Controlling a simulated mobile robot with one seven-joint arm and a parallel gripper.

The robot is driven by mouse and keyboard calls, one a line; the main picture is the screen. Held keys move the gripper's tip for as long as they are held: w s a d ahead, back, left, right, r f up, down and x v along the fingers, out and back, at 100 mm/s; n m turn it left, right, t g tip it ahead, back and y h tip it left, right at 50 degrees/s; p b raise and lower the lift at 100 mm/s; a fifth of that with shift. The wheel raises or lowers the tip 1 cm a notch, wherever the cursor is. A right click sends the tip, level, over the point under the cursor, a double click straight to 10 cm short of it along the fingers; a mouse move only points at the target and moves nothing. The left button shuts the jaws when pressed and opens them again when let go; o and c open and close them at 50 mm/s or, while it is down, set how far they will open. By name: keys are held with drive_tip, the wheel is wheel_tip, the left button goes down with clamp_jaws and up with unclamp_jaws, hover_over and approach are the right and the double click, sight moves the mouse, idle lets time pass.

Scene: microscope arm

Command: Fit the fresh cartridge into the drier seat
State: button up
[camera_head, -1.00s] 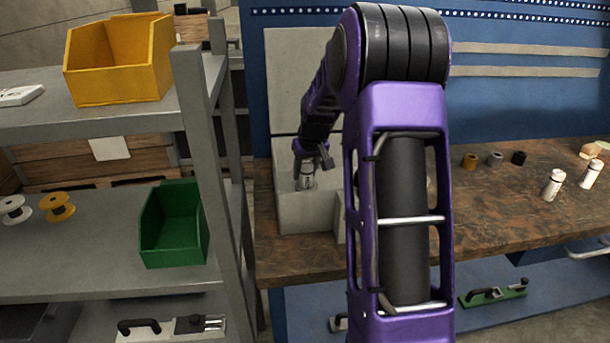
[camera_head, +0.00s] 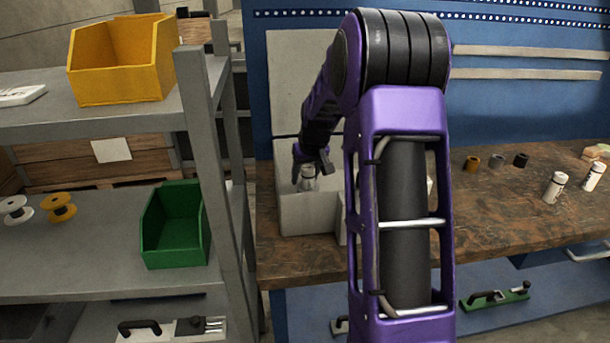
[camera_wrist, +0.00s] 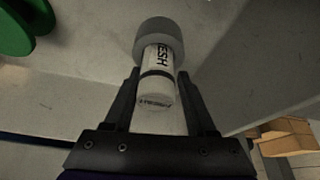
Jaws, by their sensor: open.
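The fresh cartridge (camera_wrist: 157,75) is a white cylinder with a dark band and the letters "ESH" showing. In the wrist view its far end meets a wider grey round collar (camera_wrist: 158,40); I cannot tell whether this is the drier seat or how deep the cartridge sits. My gripper (camera_wrist: 158,80) is open, with one finger on each side of the cartridge and visible gaps. In the head view my gripper (camera_head: 310,166) is over the cartridge (camera_head: 307,182), at the pale block (camera_head: 305,217) on the bench's left end. My fingers partly hide the cartridge there.
Two white bottles with dark bands (camera_head: 555,187) stand on the bench (camera_head: 480,210) at right, with several small rings (camera_head: 497,160) behind. A shelf at left holds a yellow bin (camera_head: 120,65), a green bin (camera_head: 172,228) and spools (camera_head: 57,207).

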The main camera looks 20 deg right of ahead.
drive_tip(key=shift+s+d+f, duration=0.2)
drive_tip(key=shift+d+f, duration=0.05)
drive_tip(key=shift+d, duration=0.15)
drive_tip(key=shift+r, duration=0.45)
drive_tip(key=p+v, duration=0.1)
drive_tip(key=v, duration=1)
drive_tip(key=shift+a+r+p, duration=0.15)
drive_tip(key=shift+r+p, duration=0.2)
drive_tip(key=shift+r, duration=0.1)
drive_tip(key=shift+w, duration=0.1)
